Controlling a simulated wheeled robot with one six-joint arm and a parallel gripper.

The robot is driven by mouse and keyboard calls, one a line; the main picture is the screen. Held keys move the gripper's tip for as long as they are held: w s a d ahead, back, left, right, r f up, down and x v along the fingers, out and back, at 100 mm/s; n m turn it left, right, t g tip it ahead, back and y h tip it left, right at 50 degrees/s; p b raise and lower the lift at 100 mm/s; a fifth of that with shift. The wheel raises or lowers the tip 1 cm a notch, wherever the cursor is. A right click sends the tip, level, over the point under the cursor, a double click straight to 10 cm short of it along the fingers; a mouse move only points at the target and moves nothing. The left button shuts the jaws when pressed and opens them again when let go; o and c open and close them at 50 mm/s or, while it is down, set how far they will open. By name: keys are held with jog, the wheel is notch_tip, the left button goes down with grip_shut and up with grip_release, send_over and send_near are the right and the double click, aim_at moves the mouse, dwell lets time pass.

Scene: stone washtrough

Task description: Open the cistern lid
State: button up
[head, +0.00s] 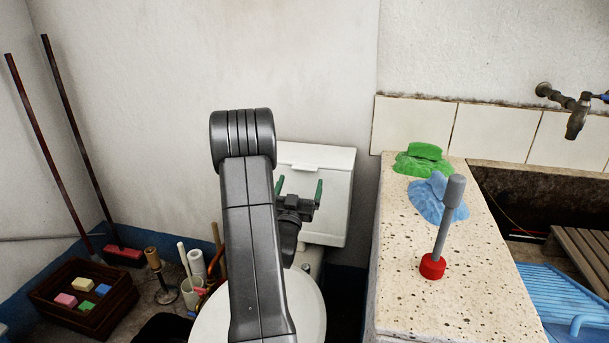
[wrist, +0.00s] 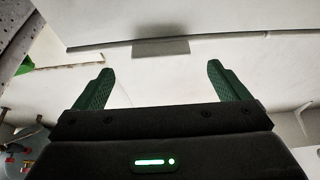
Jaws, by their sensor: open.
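The white cistern (head: 328,222) stands against the back wall behind the toilet, and its pale lid (head: 322,154) lies flat on top and looks shut. My gripper (head: 299,188) is open and empty in front of the cistern, with its green fingers pointing up toward the lid's front edge. In the wrist view my gripper (wrist: 160,66) has both fingers apart. A small grey tab (wrist: 165,47) shows at the lower edge of a wide pale panel, between and just beyond the fingertips. My arm hides the left part of the cistern in the head view.
A speckled stone counter (head: 405,285) stands close on the right, holding a green cloth (head: 415,168), a blue cloth (head: 428,207) and a red-based plunger-like tool (head: 433,266). The round toilet top (head: 310,310) lies below my arm. A wooden crate (head: 110,310) and brooms are at left.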

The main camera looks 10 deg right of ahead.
jog(key=shift+x, duration=2.35)
jog(key=shift+c, duration=0.2)
